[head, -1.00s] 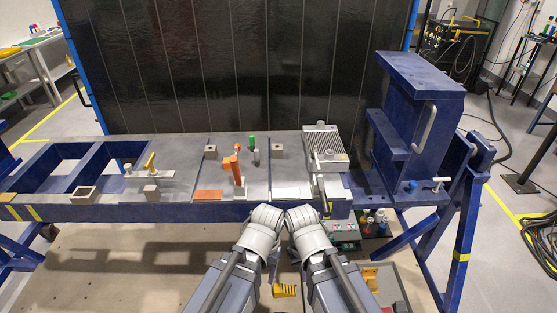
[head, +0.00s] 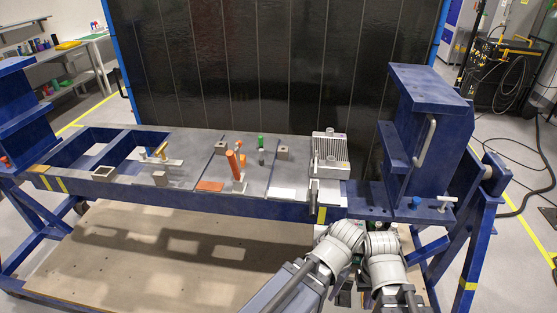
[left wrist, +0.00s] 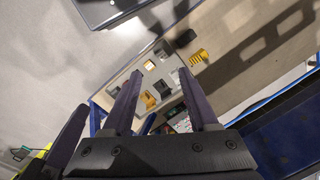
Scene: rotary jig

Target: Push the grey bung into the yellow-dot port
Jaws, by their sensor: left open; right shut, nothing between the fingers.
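A small dark grey peg (head: 262,158), which may be the grey bung, stands on the bench top behind the orange post. I cannot make out a yellow-dot port in any view. My right gripper (head: 381,236) is shut and empty, low in front of the bench's right end. My left arm's wrist is beside it on the left in the head view; its fingertips are hidden there. In the left wrist view my left gripper (left wrist: 160,80) is open, with nothing between its fingers. Both grippers are well apart from the grey peg.
The grey bench top (head: 190,143) carries an orange post (head: 233,165), a green-topped piece (head: 260,141) and a ribbed metal block (head: 331,147). A tall blue bracket (head: 415,130) rises at the right. A tray with yellow and dark pieces lies below, with a yellow block (left wrist: 198,56).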

